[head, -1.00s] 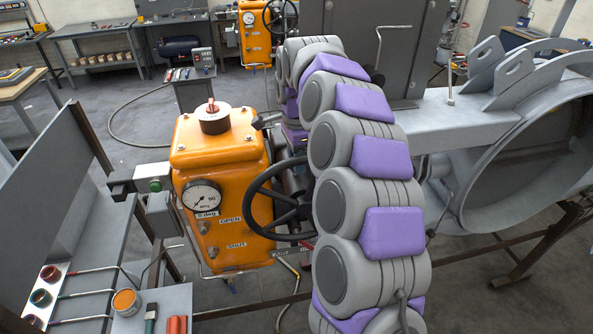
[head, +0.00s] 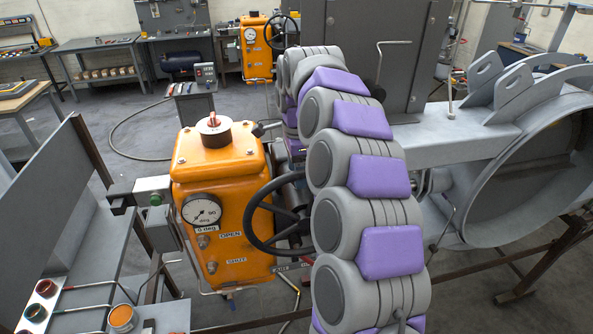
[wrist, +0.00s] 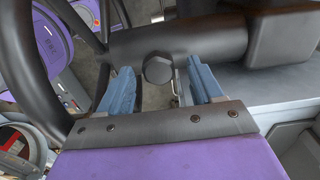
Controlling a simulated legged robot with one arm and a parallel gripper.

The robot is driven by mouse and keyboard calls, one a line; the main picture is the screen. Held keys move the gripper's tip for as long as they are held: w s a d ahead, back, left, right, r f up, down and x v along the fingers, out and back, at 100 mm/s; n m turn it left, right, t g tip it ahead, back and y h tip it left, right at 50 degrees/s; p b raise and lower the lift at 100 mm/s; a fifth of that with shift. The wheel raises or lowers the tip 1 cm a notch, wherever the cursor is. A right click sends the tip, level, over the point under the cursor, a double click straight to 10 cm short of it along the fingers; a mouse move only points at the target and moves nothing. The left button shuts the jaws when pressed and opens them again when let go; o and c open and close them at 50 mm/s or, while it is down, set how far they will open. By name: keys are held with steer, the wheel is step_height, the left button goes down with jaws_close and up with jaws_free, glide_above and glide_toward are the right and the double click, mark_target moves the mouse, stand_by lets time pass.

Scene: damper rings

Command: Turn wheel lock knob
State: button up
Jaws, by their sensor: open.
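The dark wheel lock knob (wrist: 158,68), a small faceted head, shows in the wrist view under a thick dark shaft (wrist: 185,38). My gripper (wrist: 160,74) is open, with one blue finger on each side of the knob; contact cannot be told. The black handwheel (head: 249,222) stands at the right of the orange gearbox (head: 226,178) in the head view. Its rim (wrist: 50,108) curves down the left of the wrist view. My grey and purple arm hides the knob and gripper in the head view.
The gearbox carries a dial gauge (head: 202,209), OPEN and SHUT labels and a red-topped dark cap (head: 212,131). A large grey flanged pipe (head: 530,185) lies at the right. A grey bench with paint pots (head: 121,317) is at the lower left.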

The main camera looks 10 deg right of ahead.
steer(key=shift+r, duration=0.5)
steer(key=shift+r, duration=0.1)
steer(key=shift+r+p, duration=1.4)
steer(key=shift+r, duration=1.5)
